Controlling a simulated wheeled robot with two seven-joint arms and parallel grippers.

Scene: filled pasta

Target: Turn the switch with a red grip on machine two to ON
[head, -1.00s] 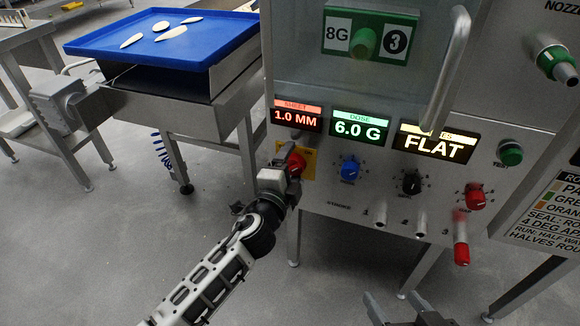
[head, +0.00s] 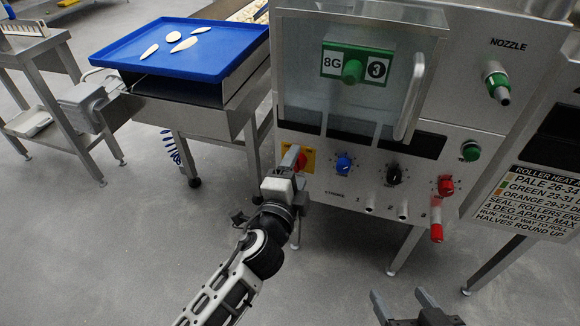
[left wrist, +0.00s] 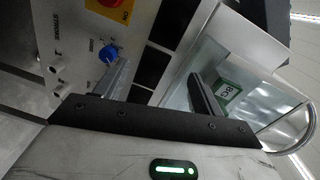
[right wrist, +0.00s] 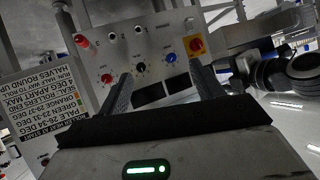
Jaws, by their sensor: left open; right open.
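The switch with a red grip (head: 301,161) sits on a yellow plate (head: 311,154) at the lower left of the machine front. Its red grip also shows at the top edge of the left wrist view (left wrist: 108,4) and in the right wrist view (right wrist: 196,45). I cannot read which way it points. My left gripper (head: 296,168) is open close in front of the switch, partly covering it. In the left wrist view its fingers (left wrist: 160,78) hold nothing, and the grip lies outside them. My right gripper (head: 400,296) is open and empty, low in front of the machine.
Blue (head: 343,163), black (head: 394,174) and red (head: 445,185) knobs sit right of the switch. Below hangs a red-tipped lever (head: 437,232). The dark displays (head: 352,132) run above. A blue tray (head: 185,63) with pasta pieces stands at left. Floor in front is clear.

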